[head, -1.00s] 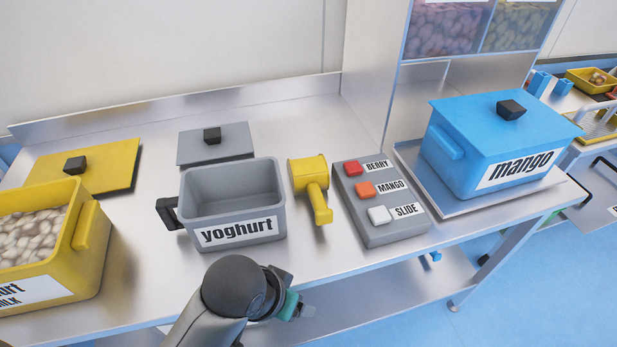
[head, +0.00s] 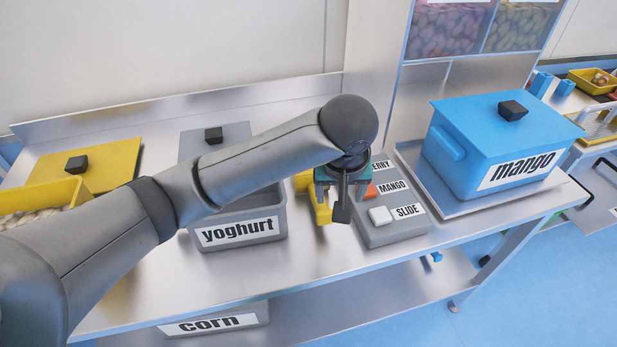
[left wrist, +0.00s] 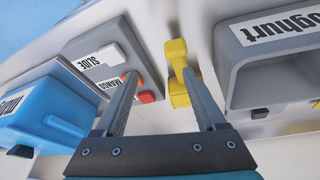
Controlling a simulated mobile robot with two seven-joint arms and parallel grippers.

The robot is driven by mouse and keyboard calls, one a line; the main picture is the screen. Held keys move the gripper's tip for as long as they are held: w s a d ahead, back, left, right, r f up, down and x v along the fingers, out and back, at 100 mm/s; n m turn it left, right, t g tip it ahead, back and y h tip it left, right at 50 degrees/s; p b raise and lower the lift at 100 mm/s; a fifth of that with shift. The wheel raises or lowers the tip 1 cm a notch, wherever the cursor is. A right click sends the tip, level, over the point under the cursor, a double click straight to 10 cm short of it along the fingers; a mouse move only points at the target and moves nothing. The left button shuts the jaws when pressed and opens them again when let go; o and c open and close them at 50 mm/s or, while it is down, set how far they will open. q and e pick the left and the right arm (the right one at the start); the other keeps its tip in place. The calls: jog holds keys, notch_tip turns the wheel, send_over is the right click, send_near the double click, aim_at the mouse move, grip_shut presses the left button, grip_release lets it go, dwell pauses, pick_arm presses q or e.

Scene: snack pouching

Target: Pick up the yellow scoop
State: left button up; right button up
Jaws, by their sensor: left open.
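The yellow scoop (head: 319,208) is on the metal table between the grey yoghurt container and the button box. In the head view my left arm and gripper hide part of it. My left gripper (head: 341,200) is over the gap between scoop and button box, pointing down. In the left wrist view the jaws (left wrist: 160,73) are open and empty. The scoop (left wrist: 176,58) shows there beyond the fingers, its handle just left of the right finger's tip. I cannot tell if they touch. My right gripper is not in view.
The grey yoghurt container (head: 240,231) stands close left of the scoop. The button box (head: 395,234) with red, orange and white buttons is close right. A blue mango container (head: 495,140) sits further right. A yellow lid (head: 110,165) lies at the back left.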

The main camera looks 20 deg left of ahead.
pick_arm(q)
jog(key=w+a+r+n+y, duration=0.2)
jog(key=w+a+r, duration=0.1)
jog(key=a+r, duration=0.1)
jog(key=b, duration=0.2)
send_near(313, 186)
jog(key=shift+n, duration=0.3)
notch_tip(313, 186, down, 5)
jog(key=shift+w+r, duration=0.15)
jog(key=shift+r, duration=0.05)
jog(key=b+x, duration=0.1)
jog(key=x, duration=0.4)
jog(key=shift+d+f, duration=0.1)
jog(key=shift+f, duration=0.05)
grip_shut()
